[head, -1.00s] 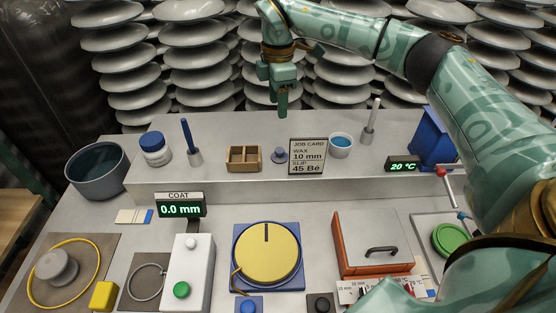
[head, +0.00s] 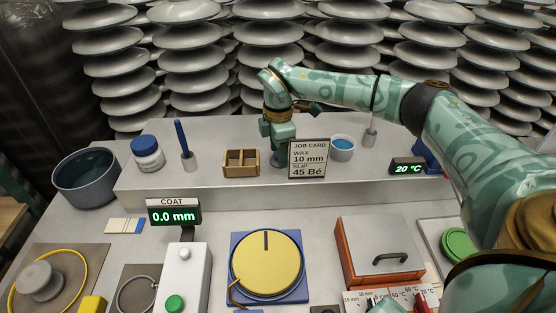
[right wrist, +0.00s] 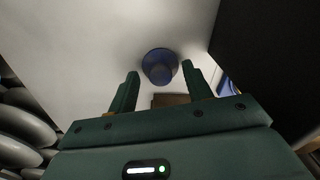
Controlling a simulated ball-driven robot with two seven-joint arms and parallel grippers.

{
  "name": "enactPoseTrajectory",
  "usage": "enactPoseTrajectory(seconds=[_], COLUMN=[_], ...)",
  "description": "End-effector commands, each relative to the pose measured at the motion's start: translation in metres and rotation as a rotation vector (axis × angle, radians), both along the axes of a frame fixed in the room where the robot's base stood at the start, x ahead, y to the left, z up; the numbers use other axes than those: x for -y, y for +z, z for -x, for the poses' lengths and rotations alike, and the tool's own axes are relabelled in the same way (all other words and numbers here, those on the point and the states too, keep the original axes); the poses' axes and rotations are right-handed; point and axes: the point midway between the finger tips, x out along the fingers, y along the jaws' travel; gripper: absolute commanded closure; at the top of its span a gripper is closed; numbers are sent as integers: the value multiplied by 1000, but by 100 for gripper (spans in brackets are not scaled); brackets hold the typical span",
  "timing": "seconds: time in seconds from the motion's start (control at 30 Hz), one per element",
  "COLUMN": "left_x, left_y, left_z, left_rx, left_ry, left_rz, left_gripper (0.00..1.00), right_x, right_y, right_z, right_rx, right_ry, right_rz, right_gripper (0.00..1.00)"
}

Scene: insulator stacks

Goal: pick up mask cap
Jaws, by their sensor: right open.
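The mask cap shows in the right wrist view as a small round blue-grey piece (right wrist: 160,63) on the pale shelf. My right gripper (right wrist: 160,72) is open, and its two fingertips stand on either side of the cap in that view. I cannot tell whether they touch it. In the head view my right gripper (head: 279,160) points down at the raised shelf, just left of the job card, and hides the cap. My left gripper is not in view.
The job card (head: 308,159) stands close on the right of the gripper. A wooden divided box (head: 241,170) is on its left. A small cup of blue liquid (head: 343,143) stands past the card. The shelf front (head: 240,195) drops to the lower bench.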

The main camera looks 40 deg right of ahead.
Motion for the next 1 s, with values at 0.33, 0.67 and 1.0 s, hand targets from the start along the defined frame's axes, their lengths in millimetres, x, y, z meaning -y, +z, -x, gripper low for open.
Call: enactPoseTrajectory(seconds=[0.33,0.67,1.0], left_x=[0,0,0], left_y=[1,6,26], left_z=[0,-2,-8], left_rx=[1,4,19], left_ry=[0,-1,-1], left_rz=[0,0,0], left_gripper=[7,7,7], right_x=[0,0,0], right_y=[2,16,88], right_z=[0,-1,-1], right_rx=[1,4,4], right_ry=[0,0,0], right_rz=[0,0,0], right_gripper=[98,100,100])
